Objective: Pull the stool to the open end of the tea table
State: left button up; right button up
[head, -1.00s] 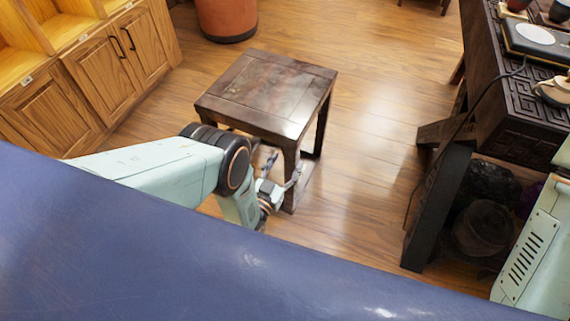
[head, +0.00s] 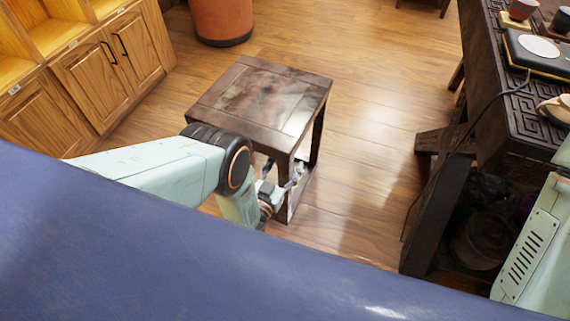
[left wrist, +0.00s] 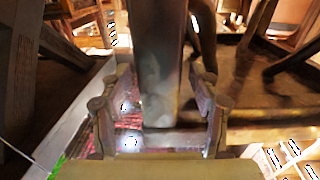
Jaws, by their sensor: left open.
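The stool (head: 262,95) is dark wood with a square top and stands upright on the floor left of the tea table. My left gripper (head: 284,182) is low at the stool's front leg. In the left wrist view the stool leg (left wrist: 157,60) stands between the two spread fingers of my left gripper (left wrist: 157,108), with gaps on both sides. The dark carved tea table (head: 497,105) is at the right, with its near leg (head: 437,215) showing. My right gripper is not in view; only part of my right arm shows at the right edge.
Clear wooden floor (head: 365,150) lies between stool and table. A wooden cabinet (head: 90,75) stands at the left and an orange round pot (head: 222,18) behind the stool.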

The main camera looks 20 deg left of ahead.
pick_arm(q)
jog(key=shift+w+f, duration=0.1)
jog(key=shift+w, duration=0.2)
jog(key=shift+s, duration=0.1)
grip_shut()
dwell(0.4)
